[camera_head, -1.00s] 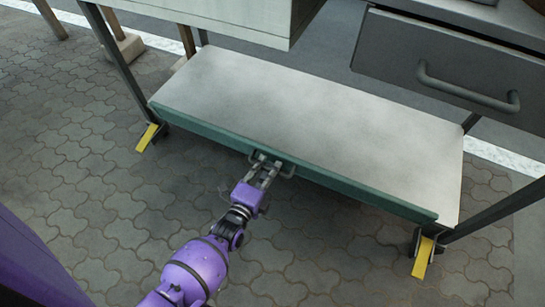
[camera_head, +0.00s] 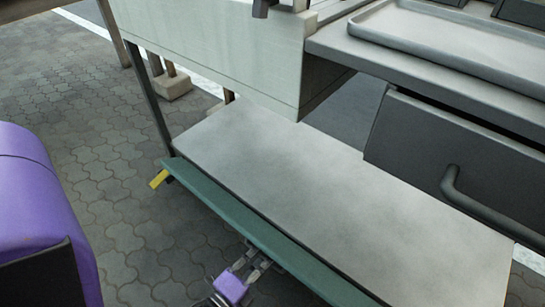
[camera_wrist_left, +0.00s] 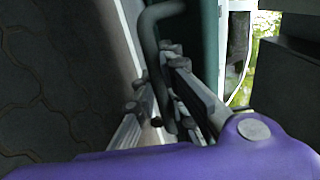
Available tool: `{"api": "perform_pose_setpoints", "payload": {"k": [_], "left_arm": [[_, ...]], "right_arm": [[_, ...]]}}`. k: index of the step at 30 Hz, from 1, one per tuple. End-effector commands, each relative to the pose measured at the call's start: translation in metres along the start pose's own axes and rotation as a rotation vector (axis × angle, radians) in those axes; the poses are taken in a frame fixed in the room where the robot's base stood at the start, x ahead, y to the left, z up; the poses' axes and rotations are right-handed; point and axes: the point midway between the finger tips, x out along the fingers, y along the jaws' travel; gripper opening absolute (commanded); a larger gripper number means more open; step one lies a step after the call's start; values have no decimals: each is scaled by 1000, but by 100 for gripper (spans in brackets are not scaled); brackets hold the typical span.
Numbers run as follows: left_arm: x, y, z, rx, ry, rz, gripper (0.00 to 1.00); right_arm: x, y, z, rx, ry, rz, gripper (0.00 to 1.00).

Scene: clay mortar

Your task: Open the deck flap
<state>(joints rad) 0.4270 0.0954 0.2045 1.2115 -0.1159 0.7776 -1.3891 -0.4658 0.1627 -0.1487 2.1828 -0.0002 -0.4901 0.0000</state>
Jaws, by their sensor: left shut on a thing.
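The deck flap (camera_head: 235,215) is a long green strip along the front edge of the pale lower deck (camera_head: 300,170). A dark gap shows between it and the deck over part of its length. My left gripper (camera_head: 262,258) is at the flap's outer side, low in the head view. In the left wrist view, its fingers (camera_wrist_left: 165,95) are shut on the grey bar handle (camera_wrist_left: 150,25), and the flap's green face stands beside it. The fingers hide part of the handle. My right gripper is not in view.
A dark drawer with a bar handle (camera_head: 475,205) hangs above the deck at right, below a counter with a tray (camera_head: 450,45). A pale box-like panel (camera_head: 220,55) overhangs the deck. A yellow foot pedal (camera_head: 158,179) stands at left. Paving (camera_head: 90,150) there is clear.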

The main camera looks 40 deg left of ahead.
Motion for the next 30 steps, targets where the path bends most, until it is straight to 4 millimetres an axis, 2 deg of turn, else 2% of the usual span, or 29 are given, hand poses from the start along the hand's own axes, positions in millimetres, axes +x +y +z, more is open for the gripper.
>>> {"api": "perform_pose_setpoints", "payload": {"k": [1, 6, 30], "left_arm": [[-4, 10, -2, 3, 2, -18, 0], [-4, 14, -2, 3, 3, -101, 0], [-3, 27, 0, 4, 1, -300, 0]], "right_arm": [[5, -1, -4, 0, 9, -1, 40], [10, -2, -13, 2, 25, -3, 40], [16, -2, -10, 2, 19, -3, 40]]}}
